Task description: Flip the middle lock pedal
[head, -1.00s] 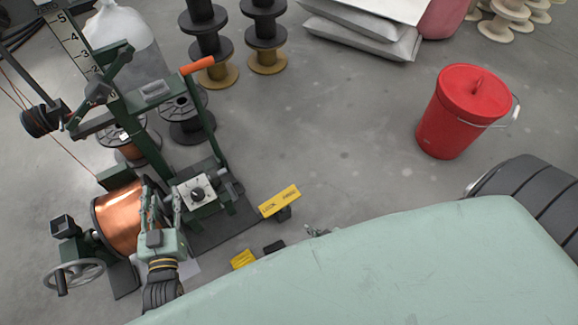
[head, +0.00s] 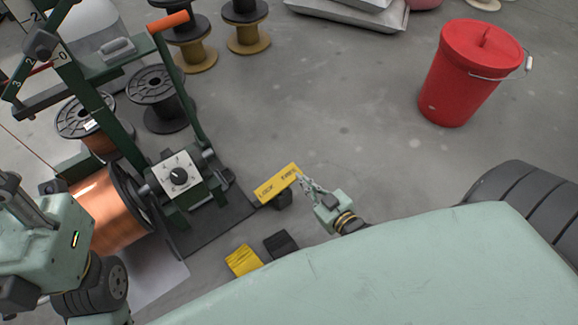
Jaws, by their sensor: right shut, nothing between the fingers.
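A yellow pedal (head: 277,185) marked LOCK, with a second word too small to read, sits on a dark block at the right edge of the winding machine's base. It is tilted, its right end higher in the picture. My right gripper (head: 303,182) is shut and empty, its fingertips at the pedal's right end; I cannot tell whether they touch. Nearer my body lie a black pedal-like block (head: 282,244) and a yellow one (head: 243,260). My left gripper (head: 14,195) is at the left edge, close to the camera; its fingers are not clearly seen.
The winding machine has a copper spool (head: 108,212), a control box with a knob (head: 178,176) and an orange-tipped lever (head: 168,21). Black spools (head: 156,92) stand behind. A red bucket (head: 468,75) stands at the right. The floor between is clear.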

